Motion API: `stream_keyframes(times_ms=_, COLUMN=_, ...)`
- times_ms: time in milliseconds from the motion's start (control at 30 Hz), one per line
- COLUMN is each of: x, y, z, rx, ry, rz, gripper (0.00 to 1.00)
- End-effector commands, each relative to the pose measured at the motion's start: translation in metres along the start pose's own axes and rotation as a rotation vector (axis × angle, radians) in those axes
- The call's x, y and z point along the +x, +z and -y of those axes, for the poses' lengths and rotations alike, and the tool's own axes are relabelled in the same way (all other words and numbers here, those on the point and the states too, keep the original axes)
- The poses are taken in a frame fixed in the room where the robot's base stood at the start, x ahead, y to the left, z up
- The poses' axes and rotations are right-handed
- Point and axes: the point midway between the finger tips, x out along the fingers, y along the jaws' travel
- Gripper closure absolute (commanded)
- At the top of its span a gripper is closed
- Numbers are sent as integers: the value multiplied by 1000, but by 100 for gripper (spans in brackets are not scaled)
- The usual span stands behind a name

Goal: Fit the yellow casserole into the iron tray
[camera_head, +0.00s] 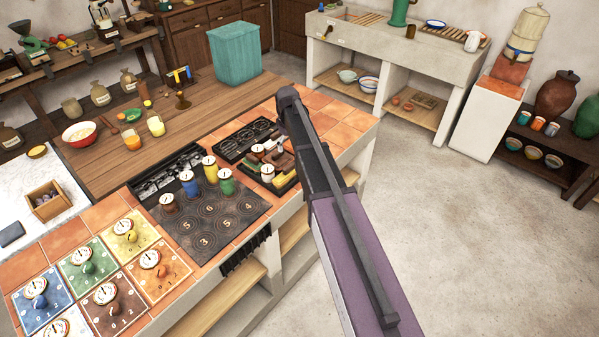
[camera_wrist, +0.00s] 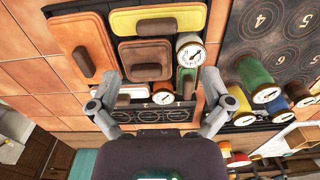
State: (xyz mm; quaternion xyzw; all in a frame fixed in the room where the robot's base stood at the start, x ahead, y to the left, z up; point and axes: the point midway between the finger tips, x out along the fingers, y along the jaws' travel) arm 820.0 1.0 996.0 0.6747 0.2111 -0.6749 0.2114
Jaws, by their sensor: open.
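The yellow casserole (camera_wrist: 124,22), a flat rounded rectangle with a brown bar handle, lies at the top of the wrist view. It appears to be at the near end of the dark iron tray (camera_wrist: 208,20); I cannot tell whether it is seated. In the head view, the yellow casserole (camera_head: 284,184) shows partly beside my arm. A brown casserole (camera_wrist: 134,57) is just below it in the wrist view. My gripper (camera_wrist: 162,80) is open and empty, its fingers apart below these casseroles. My arm hides it in the head view.
A dark ringed tray (camera_head: 240,146) is beyond. Several canisters stand on the numbered hob (camera_head: 225,215). Bare tiles (camera_wrist: 35,75) lie left.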

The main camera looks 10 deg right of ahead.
Motion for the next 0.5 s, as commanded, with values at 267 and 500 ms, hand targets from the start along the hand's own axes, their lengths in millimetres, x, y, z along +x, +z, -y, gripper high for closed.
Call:
stream_keyframes(times_ms=267, x=0, y=74, z=51, rx=162, ry=0, rz=1, gripper=0)
stream_keyframes(times_ms=500, x=0, y=162, z=112, rx=389, ry=0, rz=1, gripper=0)
